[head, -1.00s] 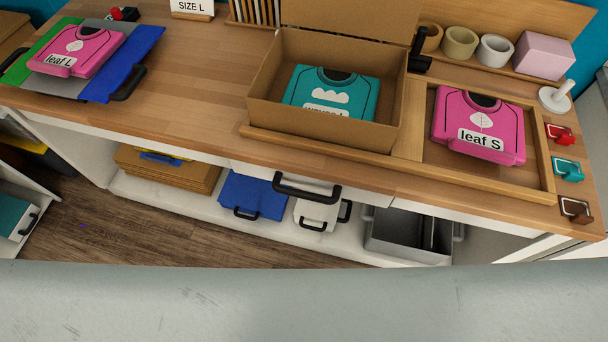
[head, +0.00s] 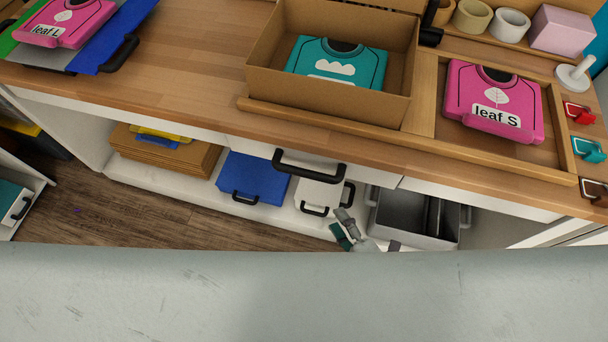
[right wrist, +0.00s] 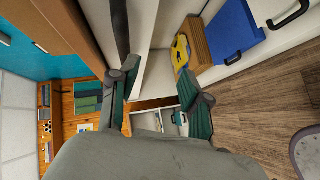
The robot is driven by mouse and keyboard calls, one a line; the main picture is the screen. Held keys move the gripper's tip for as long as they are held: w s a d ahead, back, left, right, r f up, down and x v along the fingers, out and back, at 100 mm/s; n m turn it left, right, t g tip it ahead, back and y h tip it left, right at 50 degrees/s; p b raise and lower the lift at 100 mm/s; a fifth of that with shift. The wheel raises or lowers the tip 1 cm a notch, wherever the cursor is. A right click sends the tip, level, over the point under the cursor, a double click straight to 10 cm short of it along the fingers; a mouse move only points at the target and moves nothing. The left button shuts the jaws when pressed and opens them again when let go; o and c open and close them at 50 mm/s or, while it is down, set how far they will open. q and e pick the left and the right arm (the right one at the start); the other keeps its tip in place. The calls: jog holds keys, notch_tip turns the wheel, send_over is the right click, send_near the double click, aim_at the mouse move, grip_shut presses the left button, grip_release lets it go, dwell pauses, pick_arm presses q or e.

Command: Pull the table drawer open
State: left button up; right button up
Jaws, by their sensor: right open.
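The table drawer (head: 370,178) is a white front under the wooden tabletop and looks flush with the table's front. Its black bar handle (head: 309,165) stands out from it at the middle of the head view. My right gripper (head: 342,228) is in front of and below the handle, a little to its right, apart from it. In the right wrist view its two green-padded fingers (right wrist: 157,98) are spread with nothing between them. A dark bar at the top of that view may be the handle; I cannot tell. My left gripper is not in view.
On the tabletop (head: 190,60) stand a cardboard box (head: 330,108) with a teal shirt pack and a wooden tray (head: 425,95) with a pink pack. A blue case (head: 252,178), a white case and a grey metal bin (head: 415,218) sit on the low shelf.

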aim_at(304, 173)
notch_tip(304, 173, up, 5)
jog(key=a+n+y, duration=0.1)
jog(key=a+n, duration=0.1)
jog(key=shift+t, duration=0.4)
jog(key=p+x, duration=0.1)
jog(key=x, duration=1.2)
jog(key=shift+w+a, duration=0.1)
jog(key=shift+w, duration=0.3)
jog(key=shift+c, duration=0.3)
grip_shut()
